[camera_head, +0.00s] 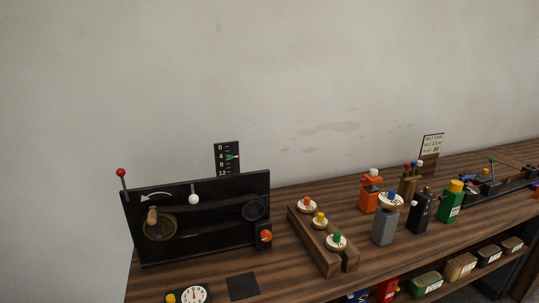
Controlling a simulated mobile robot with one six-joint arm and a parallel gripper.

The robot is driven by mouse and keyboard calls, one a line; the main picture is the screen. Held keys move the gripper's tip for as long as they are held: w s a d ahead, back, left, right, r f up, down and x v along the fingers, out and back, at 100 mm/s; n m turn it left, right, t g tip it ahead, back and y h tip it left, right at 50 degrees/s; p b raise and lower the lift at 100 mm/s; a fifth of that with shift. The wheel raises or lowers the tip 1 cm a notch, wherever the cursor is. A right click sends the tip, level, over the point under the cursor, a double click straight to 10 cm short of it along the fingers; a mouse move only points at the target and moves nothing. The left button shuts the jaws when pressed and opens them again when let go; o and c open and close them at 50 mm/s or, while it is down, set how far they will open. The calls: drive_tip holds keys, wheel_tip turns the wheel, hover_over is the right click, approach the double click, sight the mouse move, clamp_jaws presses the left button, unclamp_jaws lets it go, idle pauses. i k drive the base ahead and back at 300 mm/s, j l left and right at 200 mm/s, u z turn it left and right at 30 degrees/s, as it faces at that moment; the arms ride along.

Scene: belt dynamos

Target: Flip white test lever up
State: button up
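A black upright panel (205,243) stands at the left end of the wooden bench. A lever with a white ball knob (194,199) is on its upper middle; its short thin stem rises from the ball, so the knob hangs at the lower end. A lever with a red ball knob (121,173) stands up at the panel's top left corner. The panel also carries a brass wheel with a wooden crank handle (152,216), a dark pulley (254,208) and a curved white arrow (156,197). My gripper is not in view.
An orange knob (265,236) sits at the panel's right edge. A dial gauge (194,294) and black square pad (242,287) lie in front. Right are a wooden block with coloured knobs (315,247), bottles and a grey post (384,227). A scale card (227,158) stands behind the panel.

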sight(193, 200)
drive_tip(key=j, duration=1.6)
drive_tip(key=i, duration=0.05)
